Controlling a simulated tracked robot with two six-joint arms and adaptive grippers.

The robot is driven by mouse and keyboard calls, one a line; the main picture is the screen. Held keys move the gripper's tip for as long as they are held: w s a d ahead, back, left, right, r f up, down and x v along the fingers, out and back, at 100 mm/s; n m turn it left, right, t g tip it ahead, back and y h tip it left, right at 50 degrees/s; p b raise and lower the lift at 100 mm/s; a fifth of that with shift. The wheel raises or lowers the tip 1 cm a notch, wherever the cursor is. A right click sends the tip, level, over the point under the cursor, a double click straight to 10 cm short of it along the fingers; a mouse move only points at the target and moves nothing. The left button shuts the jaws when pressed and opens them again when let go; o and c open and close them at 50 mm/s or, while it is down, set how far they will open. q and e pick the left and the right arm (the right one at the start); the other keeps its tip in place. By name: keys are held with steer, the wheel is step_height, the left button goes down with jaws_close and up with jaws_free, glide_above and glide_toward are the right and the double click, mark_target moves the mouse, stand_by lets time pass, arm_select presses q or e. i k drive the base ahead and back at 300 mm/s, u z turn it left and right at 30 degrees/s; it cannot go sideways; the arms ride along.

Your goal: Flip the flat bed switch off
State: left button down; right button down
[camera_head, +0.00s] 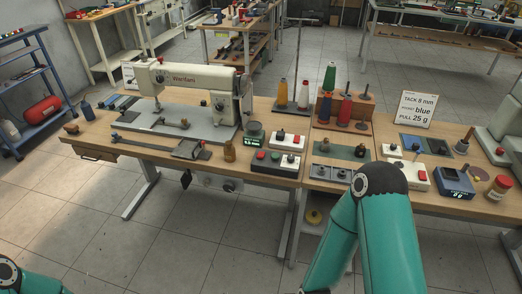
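A cream flat bed sewing machine (205,78) marked "Wanfam" stands on the left wooden table. Right of it are a control box (276,161) with a red and a green button and a white box (291,140) with red and dark controls. A pale unit with a dark round knob (228,186) hangs under the table's front edge. I cannot tell which of these is the flat bed switch, or its position. Teal links of my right arm rise at the lower right, and part of my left arm shows in the bottom left corner. Neither gripper is in view.
Thread cones (303,94) and a wooden spool rack (344,107) stand behind the boxes. A sign (416,109) reads "TACK 8 mm, blue, PULL 25 g". A green display (253,134) sits beside the machine. A blue meter (454,183) stands right. Floor in front is clear.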

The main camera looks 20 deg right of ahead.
mark_target(261, 154)
steer(key=i, duration=0.9)
